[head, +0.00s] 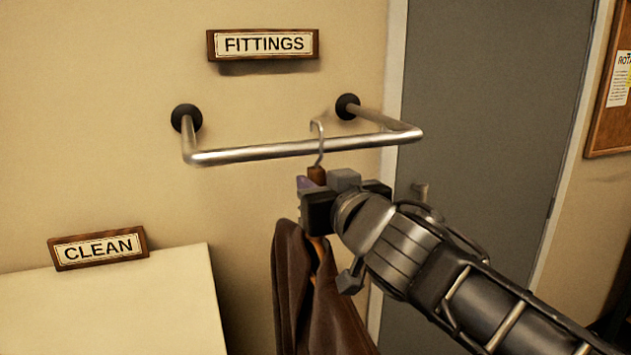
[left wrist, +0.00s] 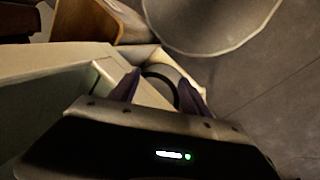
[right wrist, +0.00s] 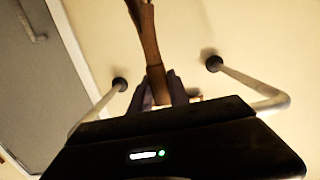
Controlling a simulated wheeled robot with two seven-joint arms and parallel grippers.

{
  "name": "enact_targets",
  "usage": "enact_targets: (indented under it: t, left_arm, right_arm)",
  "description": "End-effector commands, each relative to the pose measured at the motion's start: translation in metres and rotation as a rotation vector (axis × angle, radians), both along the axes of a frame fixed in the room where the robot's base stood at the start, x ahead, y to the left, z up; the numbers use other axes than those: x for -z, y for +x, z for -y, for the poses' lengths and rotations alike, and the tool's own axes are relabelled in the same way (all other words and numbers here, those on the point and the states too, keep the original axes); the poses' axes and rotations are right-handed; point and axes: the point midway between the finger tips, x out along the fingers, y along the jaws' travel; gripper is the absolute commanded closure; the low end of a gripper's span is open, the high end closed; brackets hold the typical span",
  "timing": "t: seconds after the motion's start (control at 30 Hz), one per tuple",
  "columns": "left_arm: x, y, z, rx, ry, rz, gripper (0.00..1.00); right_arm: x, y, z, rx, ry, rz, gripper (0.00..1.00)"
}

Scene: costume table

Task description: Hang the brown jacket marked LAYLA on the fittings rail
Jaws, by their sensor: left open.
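The brown jacket (head: 296,285) hangs from a wooden hanger (head: 316,174) below the fittings rail (head: 260,153) in the head view; no LAYLA marking shows. My right gripper (head: 310,195) is shut on the hanger just under its metal hook (head: 317,128). The hook's curve shows above the bar and its shank crosses in front; I cannot tell whether it bears on the bar. In the right wrist view the hanger's wood (right wrist: 157,82) is between the fingers. My left gripper (left wrist: 158,92) is open and empty, away from the jacket and outside the head view.
The FITTINGS sign (head: 263,44) is on the wall above the rail. A CLEAN sign (head: 97,248) stands on a pale surface (head: 120,310) at lower left. A grey door (head: 480,120) is right of the rail. A round grey object (left wrist: 205,20) is near my left gripper.

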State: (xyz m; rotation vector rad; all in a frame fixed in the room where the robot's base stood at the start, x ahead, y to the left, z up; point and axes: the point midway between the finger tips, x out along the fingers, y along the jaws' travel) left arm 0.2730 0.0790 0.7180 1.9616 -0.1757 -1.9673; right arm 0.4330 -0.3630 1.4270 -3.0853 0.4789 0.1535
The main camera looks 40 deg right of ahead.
Motion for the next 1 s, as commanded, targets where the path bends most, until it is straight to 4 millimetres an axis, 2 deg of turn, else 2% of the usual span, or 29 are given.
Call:
enact_targets:
  t: [0.03, 0.2, 0.73, 0.77, 1.0]
  left_arm:
    - [0.01, -0.001, 0.0, 0.0, -0.001, -0.001, 0.46]
    - [0.018, -0.001, 0.002, 0.0, -0.004, 0.003, 0.46]
    - [0.021, -0.001, 0.003, 0.001, -0.006, 0.007, 0.46]
    - [0.021, -0.001, 0.003, 0.001, -0.006, 0.007, 0.46]
    - [0.022, -0.001, 0.003, 0.001, -0.006, 0.007, 0.46]
  right_arm:
    - [0.007, 0.001, 0.0, -0.001, 0.0, 0.003, 1.0]
    - [0.012, 0.003, 0.001, -0.003, -0.001, 0.003, 1.0]
    - [0.014, 0.004, 0.002, -0.003, -0.001, 0.003, 1.0]
    - [0.014, 0.004, 0.002, -0.003, -0.001, 0.003, 0.77]
    - [0.015, 0.005, 0.002, -0.002, 0.0, 0.0, 0.57]
